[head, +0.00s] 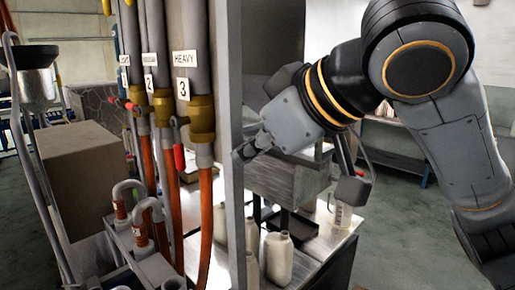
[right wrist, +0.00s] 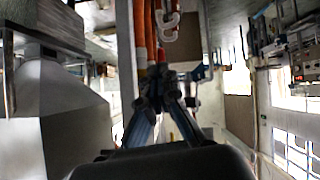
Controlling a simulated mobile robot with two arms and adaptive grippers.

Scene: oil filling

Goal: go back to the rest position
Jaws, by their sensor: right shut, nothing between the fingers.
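My right arm comes in from the right of the head view. My right gripper (head: 242,154) is shut and empty, beside the grey upright post (head: 231,120). In the right wrist view its fingers (right wrist: 168,82) come together in the middle of the picture, with orange hoses beyond them. My left gripper does not show in either view.
Grey pipes with brass valves (head: 201,118) and orange hoses (head: 206,225) stand left of the post. Pale bottles (head: 278,258) and a clear jug (head: 341,214) stand on a metal bench below the gripper. A cardboard box (head: 75,180) is at left. Floor shows at far left.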

